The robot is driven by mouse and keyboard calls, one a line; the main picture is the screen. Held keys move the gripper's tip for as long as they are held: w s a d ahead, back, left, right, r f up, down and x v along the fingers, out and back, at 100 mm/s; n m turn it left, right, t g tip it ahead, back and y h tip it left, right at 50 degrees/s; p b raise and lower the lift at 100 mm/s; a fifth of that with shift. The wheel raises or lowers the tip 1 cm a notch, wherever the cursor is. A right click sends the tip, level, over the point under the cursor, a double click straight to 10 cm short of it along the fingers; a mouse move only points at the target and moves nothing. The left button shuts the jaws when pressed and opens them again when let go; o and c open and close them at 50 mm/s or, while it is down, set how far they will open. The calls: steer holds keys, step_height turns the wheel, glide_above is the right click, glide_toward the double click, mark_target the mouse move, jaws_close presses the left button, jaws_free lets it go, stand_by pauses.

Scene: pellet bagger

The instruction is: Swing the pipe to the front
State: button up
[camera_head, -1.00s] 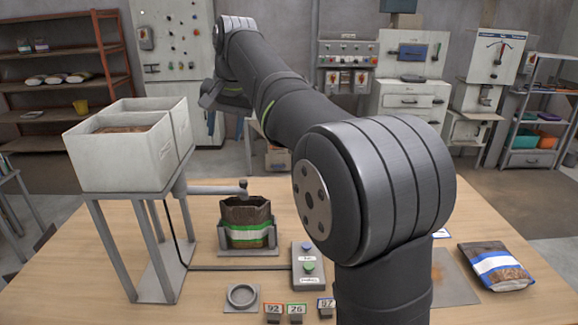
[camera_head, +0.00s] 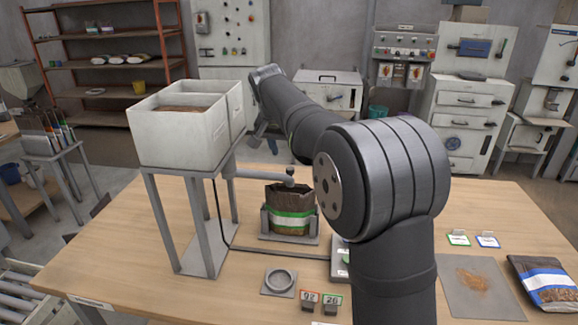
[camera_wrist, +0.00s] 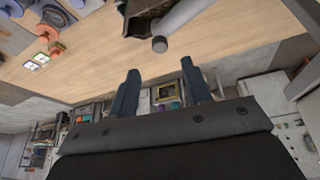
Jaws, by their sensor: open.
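The pipe (camera_head: 258,174) is a grey tube running right from the hopper stand, with a round dark knob (camera_head: 290,171) at its end. It ends over an open brown bag (camera_head: 290,208) with a green and white band, upright in a grey holder (camera_head: 299,239). In the wrist view the pipe (camera_wrist: 188,17) and its knob (camera_wrist: 159,44) are at the top, just beyond my fingertips. My gripper (camera_wrist: 161,80) is open, its two dark fingers apart with nothing between them.
The white hopper bin (camera_head: 178,138) stands on a grey stand (camera_head: 159,222) left of the bag. A ring (camera_head: 279,280) and small number tags (camera_head: 310,299) lie in front. A filled bag (camera_head: 548,286) lies at the right. A button box is partly behind my arm. Bare table lies at front left.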

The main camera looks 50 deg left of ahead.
mark_target(290, 169)
steer(key=x, duration=0.7)
steer(key=shift+f, duration=0.2)
jaws_close()
